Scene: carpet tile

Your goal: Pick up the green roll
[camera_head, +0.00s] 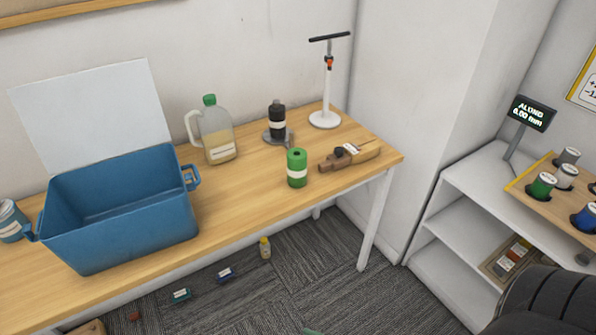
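The green roll (297,168) stands upright on the wooden table (250,205), near its front edge. It is a green cylinder with a white band around its middle and a hole in its top. Another green roll with a white top (542,185) stands on the wooden board on the white shelf at the right. Neither of my grippers shows in the head view. A dark rounded shape fills the lower right corner.
A blue bin (120,207) stands open on the table's left. A jug (212,130), black bottle (277,120), white stand (325,115) and brown tool (350,155) surround the roll. A white shelf (440,215) stands right.

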